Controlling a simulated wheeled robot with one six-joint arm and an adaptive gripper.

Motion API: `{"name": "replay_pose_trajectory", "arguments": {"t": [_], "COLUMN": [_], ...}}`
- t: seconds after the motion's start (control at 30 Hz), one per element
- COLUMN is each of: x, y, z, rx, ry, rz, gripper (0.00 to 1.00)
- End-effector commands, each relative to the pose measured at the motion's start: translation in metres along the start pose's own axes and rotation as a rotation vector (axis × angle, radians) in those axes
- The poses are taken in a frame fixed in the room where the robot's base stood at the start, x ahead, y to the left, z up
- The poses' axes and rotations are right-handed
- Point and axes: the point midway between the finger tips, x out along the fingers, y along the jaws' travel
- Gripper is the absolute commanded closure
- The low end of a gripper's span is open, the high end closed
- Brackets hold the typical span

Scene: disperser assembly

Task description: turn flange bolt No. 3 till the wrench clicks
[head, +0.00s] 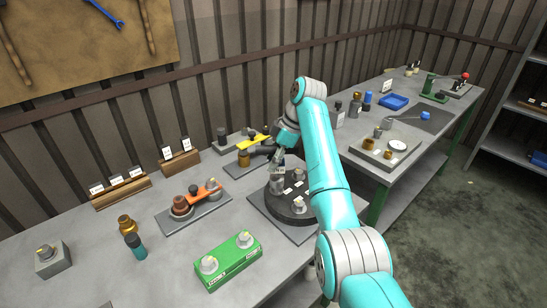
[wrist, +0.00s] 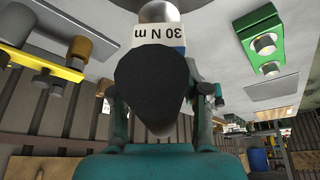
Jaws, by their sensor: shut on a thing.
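The dark round flange (head: 290,211) sits on a grey plate on the near bench, with bolt heads and small white labels on top. I cannot read which label is No. 3. My gripper (head: 279,163) is above the flange's back left part, pointing down. In the wrist view my gripper (wrist: 158,108) is shut on the torque wrench (wrist: 150,80), whose black handle fills the middle. Its white and blue band reads "30 N m". A silver round part (wrist: 158,12) shows beyond the band. The wrench's contact with a bolt is hidden.
A green block (head: 229,262) with two silver fittings stands in front left of the flange. A grey plate with an orange lever (head: 207,192) lies to the left, and a yellow-handled valve (head: 254,143) stands behind. A second bench (head: 362,133) is at right.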

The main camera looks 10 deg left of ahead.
Motion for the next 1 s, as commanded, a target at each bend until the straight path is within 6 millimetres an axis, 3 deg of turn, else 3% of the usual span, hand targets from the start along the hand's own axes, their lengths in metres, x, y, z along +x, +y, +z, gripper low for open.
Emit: {"name": "replay_pose_trajectory", "arguments": {"t": [1.0], "x": [0.021], "y": [0.0], "z": [0.009], "rx": [0.0], "ry": [0.0], "rz": [0.002], "gripper": [1.0]}}
